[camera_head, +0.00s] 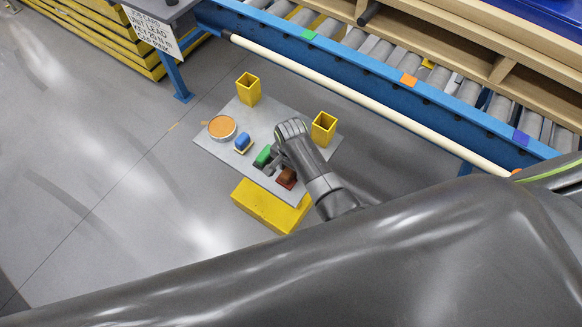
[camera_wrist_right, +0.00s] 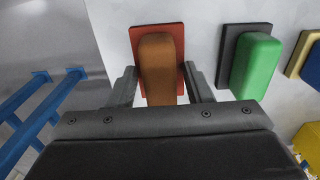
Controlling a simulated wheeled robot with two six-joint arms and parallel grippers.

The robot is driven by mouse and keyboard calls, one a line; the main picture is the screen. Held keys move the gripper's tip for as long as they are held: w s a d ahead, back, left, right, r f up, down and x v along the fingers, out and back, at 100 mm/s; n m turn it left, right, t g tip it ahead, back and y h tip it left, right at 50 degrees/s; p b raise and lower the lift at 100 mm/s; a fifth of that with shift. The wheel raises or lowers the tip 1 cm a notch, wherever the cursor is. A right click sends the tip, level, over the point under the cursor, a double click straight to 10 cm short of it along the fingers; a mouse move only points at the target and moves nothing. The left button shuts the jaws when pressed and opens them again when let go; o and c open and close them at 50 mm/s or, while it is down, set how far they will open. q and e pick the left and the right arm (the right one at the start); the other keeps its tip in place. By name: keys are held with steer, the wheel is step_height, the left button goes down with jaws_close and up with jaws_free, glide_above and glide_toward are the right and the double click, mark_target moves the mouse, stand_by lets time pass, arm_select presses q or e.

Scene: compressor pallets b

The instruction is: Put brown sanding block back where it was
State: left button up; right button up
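The brown sanding block (camera_head: 287,175) sits on a red pad at the front right of a small grey board (camera_head: 221,150). In the right wrist view the brown sanding block (camera_wrist_right: 158,70) lies upright on the red pad (camera_wrist_right: 172,30). My right gripper (camera_head: 278,167) is low over the board, beside the block. In the wrist view its two fingers (camera_wrist_right: 160,78) stand on either side of the block's near end, with a slim gap visible at the left finger. The block's nearest end is hidden by the gripper body. My left gripper is not in view.
A green block (camera_head: 263,156) on a dark pad is close left of the gripper. A blue-framed roller conveyor (camera_head: 400,82) runs behind.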

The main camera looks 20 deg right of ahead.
steer(key=shift+o, duration=0.3)
steer(key=shift+r, duration=0.15)
step_height(320, 180, up, 12)
steer(key=p, duration=0.1)
stand_by(0.7)
